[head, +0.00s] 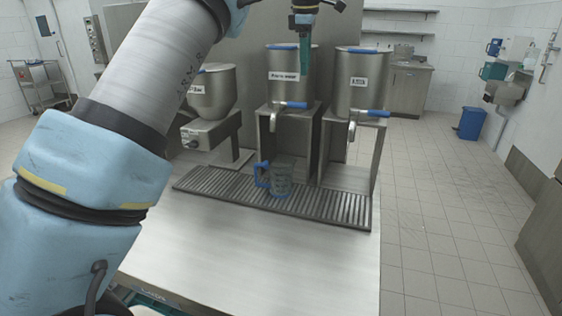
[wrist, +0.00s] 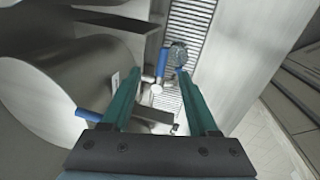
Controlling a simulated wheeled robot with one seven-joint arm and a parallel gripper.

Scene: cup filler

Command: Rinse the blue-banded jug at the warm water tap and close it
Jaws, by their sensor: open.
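A clear jug with a blue handle (head: 280,182) stands upright on the slatted drip tray, below and slightly in front of the middle tank's tap. The middle tank (head: 291,62) has a blurred label that I cannot read with certainty. Its tap has a blue lever (head: 291,105) pointing right. I cannot tell whether water runs. My gripper (head: 303,72) points down, high above the jug and above this lever. In the wrist view its teal fingers (wrist: 158,74) are apart with nothing held. The jug (wrist: 178,54) shows there beyond the fingertips, small and seen from above.
The right tank (head: 357,66) has its own blue lever (head: 372,113). A hopper dispenser (head: 212,93) stands at the left. The drip tray (head: 330,213) lies on a steel counter (head: 260,260), whose front is clear. My arm covers the left of the head view.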

